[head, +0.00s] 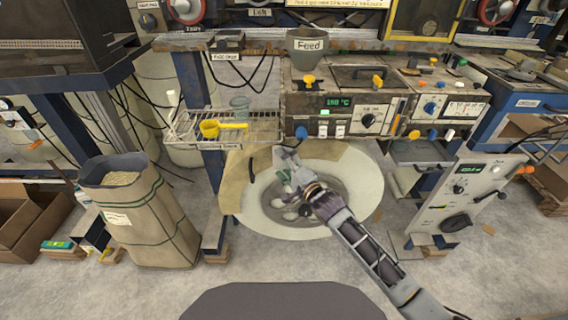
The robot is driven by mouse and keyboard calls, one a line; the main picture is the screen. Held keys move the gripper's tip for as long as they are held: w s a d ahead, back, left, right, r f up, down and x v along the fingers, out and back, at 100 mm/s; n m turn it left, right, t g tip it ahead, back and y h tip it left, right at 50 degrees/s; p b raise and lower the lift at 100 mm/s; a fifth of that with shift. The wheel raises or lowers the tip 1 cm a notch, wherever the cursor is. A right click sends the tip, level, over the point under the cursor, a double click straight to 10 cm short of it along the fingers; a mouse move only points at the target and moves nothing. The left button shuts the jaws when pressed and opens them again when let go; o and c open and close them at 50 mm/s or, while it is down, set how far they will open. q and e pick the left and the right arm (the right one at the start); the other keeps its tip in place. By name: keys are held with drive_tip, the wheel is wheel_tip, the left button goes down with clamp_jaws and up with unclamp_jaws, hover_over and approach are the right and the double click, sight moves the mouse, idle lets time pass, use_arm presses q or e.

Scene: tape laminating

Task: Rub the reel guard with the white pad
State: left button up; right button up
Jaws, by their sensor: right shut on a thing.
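A large round cream reel (362,190) stands under the machine's bench, with a grey dished centre and a tan section on its left. I take this round part to be the reel guard, but its exact outline is hard to tell. My right gripper (287,164) reaches in from the lower right and is in front of the upper middle of the reel. It is shut on a small pale thing, which looks like the white pad, mostly hidden by the fingers. I cannot tell whether the pad touches the guard. My left gripper is out of view.
The machine bench with a control panel (345,115) and feed funnel (308,45) overhangs the reel. A wire rack (185,127) holds a yellow scoop (222,127). A paper sack (140,215) stands at left, a grey control box (466,190) at right. The front floor is clear.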

drive_tip(key=shift+w, duration=0.9)
idle(0.6)
drive_tip(key=shift+d, duration=0.1)
drive_tip(key=d+p, duration=0.2)
drive_tip(key=d, duration=0.1)
drive_tip(key=shift+s+d, duration=0.1)
drive_tip(key=shift+d, duration=0.05)
idle(0.4)
drive_tip(key=shift+d, duration=0.15)
drive_tip(key=shift+d+p, duration=0.8)
drive_tip(key=shift+d, duration=0.8)
